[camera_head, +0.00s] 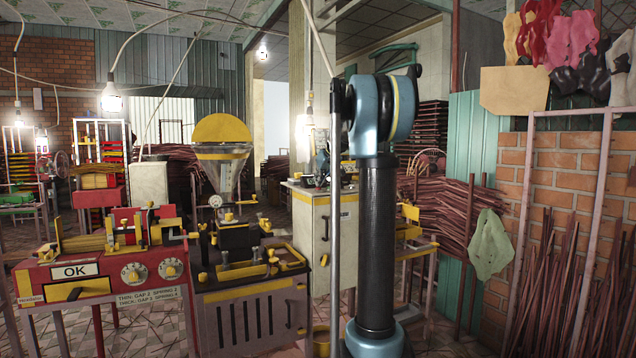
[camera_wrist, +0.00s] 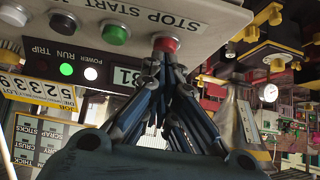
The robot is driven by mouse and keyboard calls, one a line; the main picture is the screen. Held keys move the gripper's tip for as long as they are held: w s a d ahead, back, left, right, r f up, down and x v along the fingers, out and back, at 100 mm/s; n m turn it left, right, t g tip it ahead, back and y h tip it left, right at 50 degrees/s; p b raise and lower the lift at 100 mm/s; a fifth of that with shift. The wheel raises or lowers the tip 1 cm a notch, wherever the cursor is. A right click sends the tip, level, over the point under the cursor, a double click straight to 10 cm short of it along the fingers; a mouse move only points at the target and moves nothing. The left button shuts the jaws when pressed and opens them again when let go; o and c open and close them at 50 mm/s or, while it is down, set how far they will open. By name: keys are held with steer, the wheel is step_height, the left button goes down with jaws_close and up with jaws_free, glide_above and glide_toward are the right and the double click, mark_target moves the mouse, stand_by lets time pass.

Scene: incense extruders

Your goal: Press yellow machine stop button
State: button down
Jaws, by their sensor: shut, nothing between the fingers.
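In the wrist view, which is upside down, a light panel (camera_wrist: 205,22) marked STOP and START carries a red button (camera_wrist: 165,42) beside the word STOP. My gripper (camera_wrist: 167,62) is shut and empty. Its fingertips are right at the red button and overlap its edge in the picture; I cannot tell whether they touch it. In the head view my arm hides the gripper and this panel. A pale cabinet with a yellow band (camera_head: 318,228) stands partly behind the arm.
Below the buttons in the wrist view, a green lamp (camera_wrist: 66,69) and a white lamp (camera_wrist: 90,74) are lit. A yellow job card (camera_wrist: 42,90) is beside them. The head view shows a red machine (camera_head: 95,285), a yellow-domed hopper machine (camera_head: 222,130) and stacked sticks (camera_head: 450,215).

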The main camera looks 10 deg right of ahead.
steer(key=shift+f, duration=0.1)
steer(key=shift+f, duration=0.65)
steer(key=shift+s+f, duration=0.1)
steer(key=shift+s, duration=0.15)
steer(key=shift+w+f, duration=0.1)
steer(key=shift+w+r, duration=0.25)
steer(key=shift+r, duration=0.4)
steer(key=r, duration=0.3)
steer(key=shift+s+r, duration=0.15)
steer(key=shift+s, duration=0.2)
steer(key=v, duration=0.9)
steer(key=shift+s+r, duration=0.2)
